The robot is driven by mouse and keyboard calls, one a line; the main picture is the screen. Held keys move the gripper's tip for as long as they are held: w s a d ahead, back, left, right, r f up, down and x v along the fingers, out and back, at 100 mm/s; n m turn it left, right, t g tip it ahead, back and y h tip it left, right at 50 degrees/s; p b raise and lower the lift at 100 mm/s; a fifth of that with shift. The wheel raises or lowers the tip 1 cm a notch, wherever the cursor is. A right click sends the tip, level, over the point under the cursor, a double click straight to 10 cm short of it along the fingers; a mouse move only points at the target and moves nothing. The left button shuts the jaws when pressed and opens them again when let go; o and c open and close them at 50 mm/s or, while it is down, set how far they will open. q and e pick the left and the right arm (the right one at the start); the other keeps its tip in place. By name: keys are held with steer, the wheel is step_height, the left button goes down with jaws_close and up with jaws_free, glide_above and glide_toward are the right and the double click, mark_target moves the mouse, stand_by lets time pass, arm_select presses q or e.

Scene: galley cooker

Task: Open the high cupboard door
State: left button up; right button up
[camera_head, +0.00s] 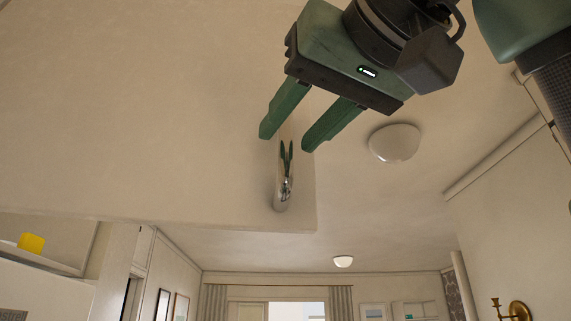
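The high cupboard door (150,120) is a large plain beige panel filling the upper left. A shiny chrome upright handle (283,190) sits near its lower right corner and mirrors the green fingers. My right gripper (287,140) comes down from the top right with its two green fingers apart. The fingertips are at the handle's upper end in the picture; I cannot tell whether they touch it or stand in front of it. The handle's top is partly hard to make out. I cannot tell whether the door is ajar. My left gripper is not in view.
A yellow object (31,243) sits on a shelf (40,261) at the lower left, below the door's edge. A round ceiling lamp (394,143) is right of the gripper. A brass wall light (517,311) is at the lower right. The room beyond looks open.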

steer(key=b+v, duration=0.1)
steer(key=v, duration=0.4)
steer(key=shift+s+a, duration=0.1)
steer(key=shift+s, duration=0.05)
stand_by(0.4)
